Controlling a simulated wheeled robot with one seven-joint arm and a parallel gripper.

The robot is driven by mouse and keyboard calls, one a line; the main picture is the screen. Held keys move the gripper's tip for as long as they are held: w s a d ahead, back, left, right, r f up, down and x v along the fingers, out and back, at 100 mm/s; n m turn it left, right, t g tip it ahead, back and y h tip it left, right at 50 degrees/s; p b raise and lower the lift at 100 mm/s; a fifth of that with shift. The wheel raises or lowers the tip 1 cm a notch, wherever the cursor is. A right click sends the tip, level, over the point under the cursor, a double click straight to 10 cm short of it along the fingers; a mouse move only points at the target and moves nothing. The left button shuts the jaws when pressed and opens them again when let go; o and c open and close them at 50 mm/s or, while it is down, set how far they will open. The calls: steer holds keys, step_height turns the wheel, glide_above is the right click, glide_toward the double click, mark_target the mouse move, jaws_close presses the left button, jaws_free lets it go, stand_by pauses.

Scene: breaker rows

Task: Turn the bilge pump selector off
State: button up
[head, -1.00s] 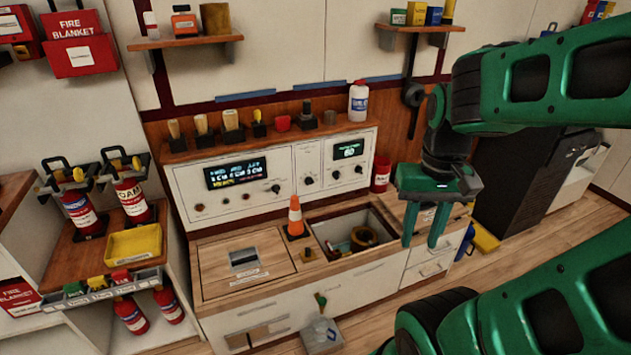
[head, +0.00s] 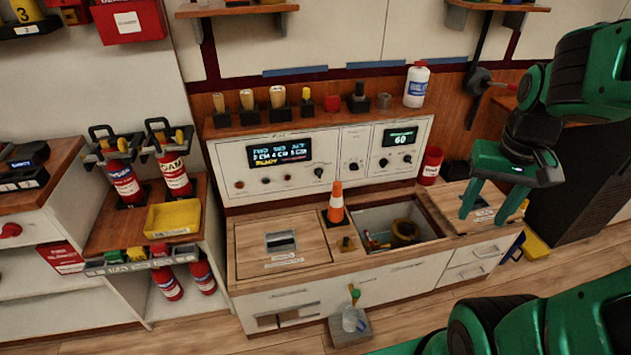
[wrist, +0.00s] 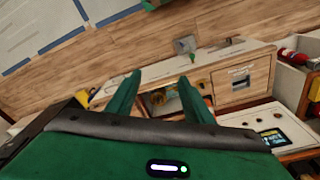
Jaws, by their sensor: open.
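A white control panel (head: 330,163) stands at the back of the counter with several black rotary knobs. One knob (head: 318,172) is beside the larger lit display, one (head: 353,167) is in the middle section, and one (head: 384,162) is under the small display reading 60. Their labels are too small to read, so I cannot tell which is the bilge pump selector. My gripper (head: 484,219) is open and empty, fingers pointing down, at the right of the counter and apart from the panel. In the wrist view my gripper (wrist: 160,76) shows its spread fingers against the counter and floor.
An orange cone (head: 336,204) stands on the counter before the panel, beside an open compartment (head: 430,232). A shelf (head: 240,128) above the panel holds brushes and a white bottle (head: 416,86). A red can (head: 430,166) stands at the panel's right end.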

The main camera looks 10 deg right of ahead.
steer(key=w+a+f+n+t, duration=0.1)
steer(key=w+a+f+t, duration=0.1)
steer(key=w, duration=0.8)
steer(key=w+a+f+n+t, duration=0.1)
steer(key=w+a+f, duration=0.1)
steer(key=w, duration=0.7)
steer(key=w+a+f+n+t, duration=0.1)
steer(key=w+a+f+t, duration=0.1)
steer(key=w, duration=0.8)
steer(key=w+a+f+m+t+y, duration=0.25)
steer(key=w+a+f+t, duration=0.3)
steer(key=w+a, duration=0.6)
steer(key=w+a+f+m+t+y, duration=0.2)
steer(key=w+a+f+t+y, duration=0.3)
steer(key=w+a, duration=0.6)
steer(key=m+h, duration=1.4)
steer(key=m, duration=0.1)
glide_toward(319, 176)
steer(key=x, duration=0.8)
steer(key=shift+w+d, duration=0.1)
steer(key=shift+w, duration=0.05)
